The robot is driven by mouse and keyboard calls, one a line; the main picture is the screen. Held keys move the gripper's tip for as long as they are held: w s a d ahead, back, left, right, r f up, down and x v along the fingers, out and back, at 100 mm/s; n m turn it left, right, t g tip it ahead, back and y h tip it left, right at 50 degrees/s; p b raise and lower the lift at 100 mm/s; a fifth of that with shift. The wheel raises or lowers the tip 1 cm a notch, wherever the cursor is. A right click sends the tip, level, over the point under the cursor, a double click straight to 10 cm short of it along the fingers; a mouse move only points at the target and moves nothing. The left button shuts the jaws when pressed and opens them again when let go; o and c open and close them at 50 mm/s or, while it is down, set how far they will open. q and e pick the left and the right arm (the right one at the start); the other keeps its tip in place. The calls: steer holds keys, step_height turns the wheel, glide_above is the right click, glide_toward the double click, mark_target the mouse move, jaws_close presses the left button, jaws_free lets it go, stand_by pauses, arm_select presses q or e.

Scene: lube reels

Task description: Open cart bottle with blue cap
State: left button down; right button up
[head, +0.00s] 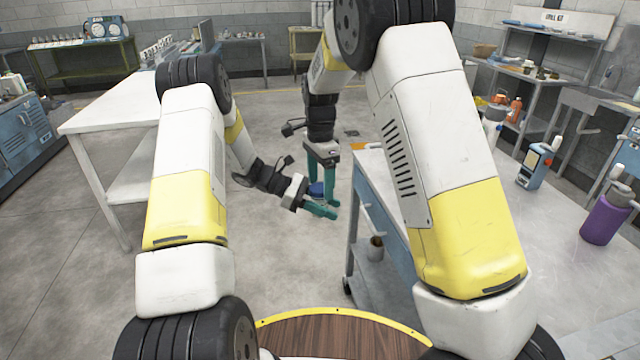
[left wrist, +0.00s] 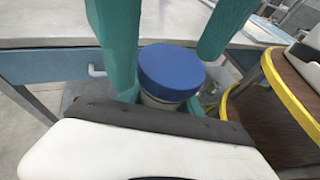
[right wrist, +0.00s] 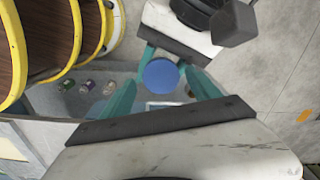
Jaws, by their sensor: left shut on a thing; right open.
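The bottle shows its round blue cap (head: 316,188) in the head view, held in the air left of the workbench. In the left wrist view the blue cap (left wrist: 171,70) sits on a pale bottle neck (left wrist: 158,101); the rest of the body is hidden. My left gripper (head: 322,208) comes in from the side and is shut on the bottle below the cap. My right gripper (head: 323,186) points down from above, open, its teal fingers on either side of the cap. In the right wrist view the cap (right wrist: 160,76) lies between its fingers, with gaps visible.
A workbench with a blue drawer (head: 370,212) stands close on the right. On its top are a blue-and-white device (head: 535,165) and a purple bottle (head: 604,220). A white table (head: 110,115) stands at the left. Open floor lies between them.

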steer(key=shift+o, duration=0.3)
step_height(320, 180, up, 4)
steer(key=shift+a+f, duration=0.1)
steer(key=shift+r+m, duration=1.5)
steer(key=shift+r, duration=0.05)
step_height(320, 180, down, 8)
steer(key=shift+r, duration=0.2)
steer(key=c, duration=1.5)
steer(key=n, duration=0.3)
